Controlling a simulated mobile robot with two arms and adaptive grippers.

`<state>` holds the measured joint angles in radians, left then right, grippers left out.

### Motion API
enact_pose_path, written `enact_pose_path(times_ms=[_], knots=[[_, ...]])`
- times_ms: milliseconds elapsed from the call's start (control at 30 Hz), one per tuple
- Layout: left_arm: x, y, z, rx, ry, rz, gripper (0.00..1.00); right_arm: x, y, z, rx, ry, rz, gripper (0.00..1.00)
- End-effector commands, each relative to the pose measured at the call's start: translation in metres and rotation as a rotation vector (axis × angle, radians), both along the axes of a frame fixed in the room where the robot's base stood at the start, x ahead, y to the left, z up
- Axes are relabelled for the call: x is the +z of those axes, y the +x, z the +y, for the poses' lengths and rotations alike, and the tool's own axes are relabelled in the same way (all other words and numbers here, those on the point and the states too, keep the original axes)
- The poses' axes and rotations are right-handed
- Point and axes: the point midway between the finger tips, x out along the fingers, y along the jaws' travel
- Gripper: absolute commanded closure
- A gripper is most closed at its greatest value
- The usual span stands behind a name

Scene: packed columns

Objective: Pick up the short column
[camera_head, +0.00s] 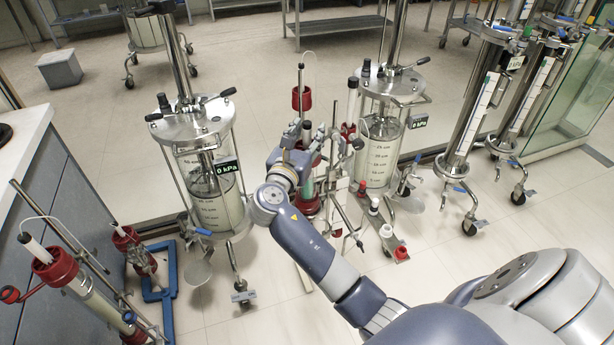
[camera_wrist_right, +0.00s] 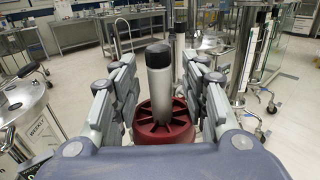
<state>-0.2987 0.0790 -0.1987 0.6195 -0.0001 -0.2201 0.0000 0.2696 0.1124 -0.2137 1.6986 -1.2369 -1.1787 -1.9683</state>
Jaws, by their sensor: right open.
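Several glass columns with red end caps stand in view, and I cannot tell for certain which is the short column. One with a red cap (camera_wrist_right: 165,124) and a pale plunger with a dark tip (camera_wrist_right: 159,75) is framed by my right gripper (camera_wrist_right: 160,92) in the right wrist view. The fingers are spread on both sides of the plunger and appear not to grip it. In the head view my right gripper (camera_head: 325,140) is beside a pale plunger (camera_head: 352,100) and partly hides the column bodies below. My left gripper is out of view.
Large steel-framed columns stand left (camera_head: 205,175) and right (camera_head: 385,140) of my gripper, close by. A counter (camera_head: 25,165) and more red-capped columns (camera_head: 60,268) are at the left. Wheeled column stands (camera_head: 470,120) are at the right. Open floor lies behind.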

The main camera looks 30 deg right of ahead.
Motion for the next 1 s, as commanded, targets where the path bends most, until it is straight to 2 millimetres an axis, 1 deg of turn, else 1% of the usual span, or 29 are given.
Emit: enact_pose_path(times_ms=[33,67,100,200,767,867,1000], knots=[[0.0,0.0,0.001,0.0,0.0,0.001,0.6,0.0,0.0,0.0,0.0,0.0,0.0,0.63],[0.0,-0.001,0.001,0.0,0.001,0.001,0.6,0.0,0.0,0.0,0.0,0.0,0.0,0.7],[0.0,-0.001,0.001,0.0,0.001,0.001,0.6,0.0,0.0,0.0,0.0,0.0,0.0,0.79],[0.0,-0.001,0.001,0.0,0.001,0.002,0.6,0.0,0.0,0.0,0.0,0.0,0.0,1.0],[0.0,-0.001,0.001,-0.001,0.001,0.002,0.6,0.005,0.0,0.0,0.0,-0.001,-0.005,1.0],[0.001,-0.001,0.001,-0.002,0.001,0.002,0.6,0.01,0.0,0.0,0.0,-0.003,-0.006,1.0],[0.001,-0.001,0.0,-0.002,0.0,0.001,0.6,0.022,0.0,0.0,0.0,-0.002,-0.008,1.0]])
